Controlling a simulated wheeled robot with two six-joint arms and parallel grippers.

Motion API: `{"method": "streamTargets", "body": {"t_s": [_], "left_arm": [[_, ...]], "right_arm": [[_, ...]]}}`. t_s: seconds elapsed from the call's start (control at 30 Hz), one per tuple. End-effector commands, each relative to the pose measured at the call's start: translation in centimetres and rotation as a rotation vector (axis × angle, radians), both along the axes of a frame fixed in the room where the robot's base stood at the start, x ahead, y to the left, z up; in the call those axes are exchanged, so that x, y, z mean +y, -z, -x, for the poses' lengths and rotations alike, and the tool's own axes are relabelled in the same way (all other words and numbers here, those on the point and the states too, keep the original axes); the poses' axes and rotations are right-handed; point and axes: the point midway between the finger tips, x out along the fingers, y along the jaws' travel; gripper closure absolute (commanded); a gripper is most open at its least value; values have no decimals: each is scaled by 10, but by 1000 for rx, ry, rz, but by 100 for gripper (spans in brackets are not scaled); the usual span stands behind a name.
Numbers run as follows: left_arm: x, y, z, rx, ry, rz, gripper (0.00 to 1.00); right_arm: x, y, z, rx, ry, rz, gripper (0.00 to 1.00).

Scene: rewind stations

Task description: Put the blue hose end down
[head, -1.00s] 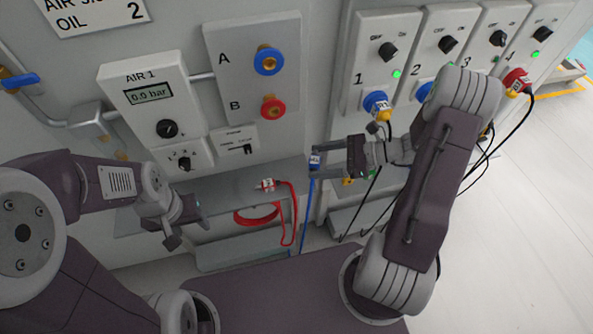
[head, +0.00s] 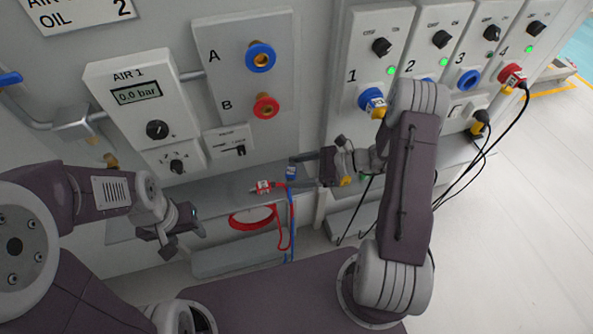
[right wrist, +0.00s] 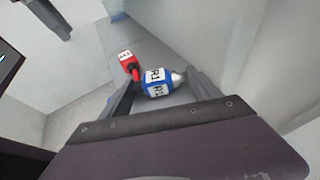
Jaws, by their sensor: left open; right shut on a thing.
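The blue hose end (head: 291,171) with a white label is between the fingers of my right gripper (head: 298,175), which is shut on it. In the right wrist view the blue hose end (right wrist: 157,84) lies crosswise between the fingers, its metal tip toward the right finger. It is over or at the grey shelf (head: 222,195); whether it touches the shelf is unclear. Its blue hose hangs down over the shelf's front edge. My left gripper (head: 182,240) is open and empty, in front of the shelf at the left.
A red hose end (head: 263,187) lies on the shelf close left of the blue one, its red hose (head: 250,222) coiled below. Above are the blue port A (head: 260,57) and red port B (head: 265,106). The shelf is bare further left.

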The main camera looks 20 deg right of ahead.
Motion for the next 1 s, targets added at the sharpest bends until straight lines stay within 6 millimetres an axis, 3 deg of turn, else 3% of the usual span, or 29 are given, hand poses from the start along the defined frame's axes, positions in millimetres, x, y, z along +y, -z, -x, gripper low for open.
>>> {"method": "streamTargets", "body": {"t_s": [0.07,0.1,0.17,0.53,1.0], "left_arm": [[0,3,0,0,0,0,47],[0,3,0,0,0,0,47],[0,2,0,0,0,0,47],[0,-3,0,0,0,0,47],[0,-15,0,0,0,0,47]], "right_arm": [[0,4,0,0,0,0,70],[0,3,0,0,0,0,22],[0,3,0,0,0,0,6],[-2,-4,0,0,1,0,6],[-94,-43,34,-1,5,2,6]]}}
